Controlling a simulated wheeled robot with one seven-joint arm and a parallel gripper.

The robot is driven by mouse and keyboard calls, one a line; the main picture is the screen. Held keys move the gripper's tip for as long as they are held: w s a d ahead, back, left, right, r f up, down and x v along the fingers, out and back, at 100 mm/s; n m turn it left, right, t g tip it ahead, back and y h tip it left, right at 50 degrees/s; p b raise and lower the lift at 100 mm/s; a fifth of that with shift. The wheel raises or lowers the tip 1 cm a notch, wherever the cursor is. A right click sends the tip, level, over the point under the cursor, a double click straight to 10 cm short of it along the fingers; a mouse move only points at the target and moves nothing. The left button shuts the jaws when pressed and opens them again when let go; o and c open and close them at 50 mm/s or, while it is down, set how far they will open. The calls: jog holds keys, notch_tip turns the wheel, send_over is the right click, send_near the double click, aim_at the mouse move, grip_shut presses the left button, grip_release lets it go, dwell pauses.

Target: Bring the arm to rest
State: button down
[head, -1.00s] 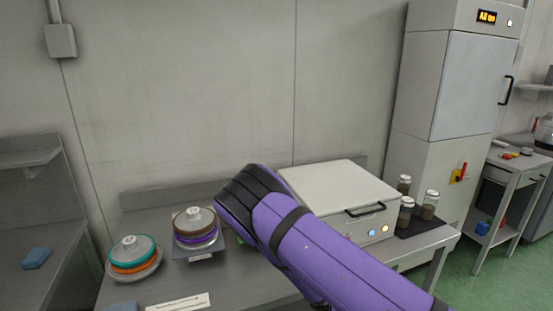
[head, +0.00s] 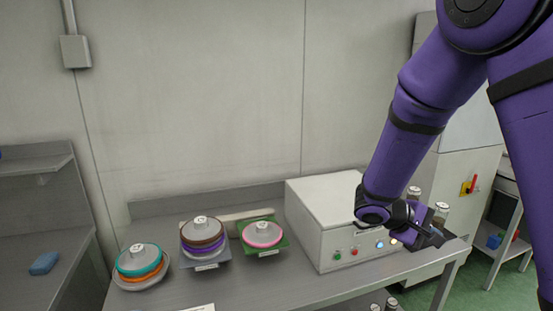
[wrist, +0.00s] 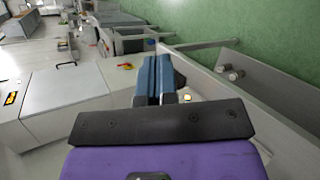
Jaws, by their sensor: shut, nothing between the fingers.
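My purple arm comes down from the upper right in the head view. My gripper (head: 432,238) is at the front right corner of the white box, near the jars on the bench; I cannot tell if it touches anything. In the wrist view its two blue fingers (wrist: 155,70) lie together, shut and empty. The gripper hides part of the box's right front and the dark mat.
The bench (head: 240,291) holds plate stacks in teal-orange (head: 140,263), brown-purple (head: 202,236) and pink on green (head: 263,235). The white box (head: 330,210) has lit buttons. Jars (head: 440,212) stand right of it. A blue sponge (head: 44,263) lies left.

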jog(key=s+a+r+m+t+y, duration=0.2)
jog(key=s+r+y, duration=0.4)
jog(key=s+r, duration=0.3)
jog(key=s+a+r+m+t+y, duration=0.2)
jog(key=s+r+y, duration=0.4)
jog(key=s+r, duration=0.3)
jog(key=s+a+t, duration=0.1)
jog(key=s, duration=0.3)
jog(key=shift+s+a+r+m, duration=0.25)
jog(key=shift+a+r+m, duration=0.05)
jog(key=shift+r+m, duration=0.1)
